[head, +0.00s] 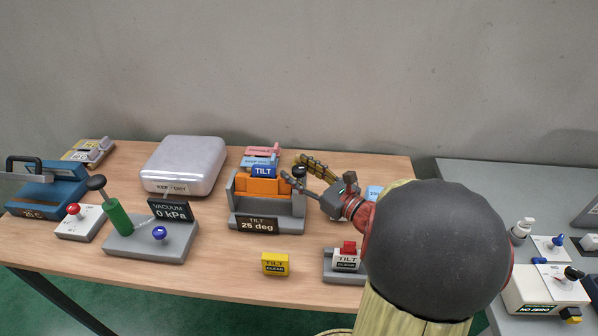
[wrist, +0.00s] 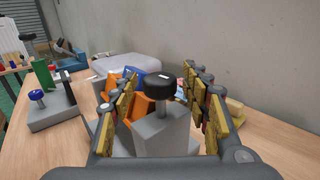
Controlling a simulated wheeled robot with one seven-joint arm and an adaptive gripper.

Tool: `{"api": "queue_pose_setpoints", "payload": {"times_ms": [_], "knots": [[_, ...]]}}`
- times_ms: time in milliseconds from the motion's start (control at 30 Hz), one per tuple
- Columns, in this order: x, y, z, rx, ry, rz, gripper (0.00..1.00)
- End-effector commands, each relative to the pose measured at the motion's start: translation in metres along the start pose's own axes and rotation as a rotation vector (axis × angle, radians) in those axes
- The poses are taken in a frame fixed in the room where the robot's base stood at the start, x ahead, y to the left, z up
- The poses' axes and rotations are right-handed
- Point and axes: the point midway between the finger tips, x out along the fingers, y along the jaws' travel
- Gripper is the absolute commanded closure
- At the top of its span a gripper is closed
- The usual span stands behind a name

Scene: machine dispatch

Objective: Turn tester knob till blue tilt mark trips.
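The tilt tester (head: 267,226) is a grey stand with an orange cradle (head: 256,186) and a display reading "TILT 25 deg". A blue mark labelled TILT (head: 263,171) sits on the orange cradle; whether it has tripped I cannot tell. The black knob (head: 299,171) is at the tester's right end, and it also shows in the wrist view (wrist: 163,88). My gripper (head: 306,178) reaches in from the right. In the wrist view its padded fingers (wrist: 165,84) are spread to either side of the knob, with gaps visible, apparently not touching it.
A yellow TILT CLEAR block (head: 275,263) and a red-topped TILT CLEAR unit (head: 346,263) stand in front. A vacuum tester (head: 148,240) with a green pump is left. A silver case (head: 185,165) is behind it. Pink and blue tags lie behind the tester.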

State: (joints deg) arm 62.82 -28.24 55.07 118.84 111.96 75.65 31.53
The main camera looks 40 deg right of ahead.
Motion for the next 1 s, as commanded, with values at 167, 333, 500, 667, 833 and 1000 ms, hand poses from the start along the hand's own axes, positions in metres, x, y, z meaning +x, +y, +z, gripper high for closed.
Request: {"api": "queue_pose_setpoints", "payload": {"times_ms": [167, 333, 500, 667, 833, 1000], "knots": [[-0.0002, 0.0, 0.0, 0.0, 0.0, 0.0, 0.63], [-0.0002, 0.0001, -0.0001, 0.0, 0.0, 0.0, 0.73], [-0.0002, 0.0, -0.0001, 0.0, 0.0, 0.0, 0.83], [-0.0002, 0.0001, -0.0001, 0.0, 0.0, 0.0, 0.92], [-0.0002, 0.0, -0.0001, 0.0, 0.0, 0.001, 0.97], [-0.0004, -0.0006, 0.0, 0.001, 0.0, 0.018, 0.97]]}}
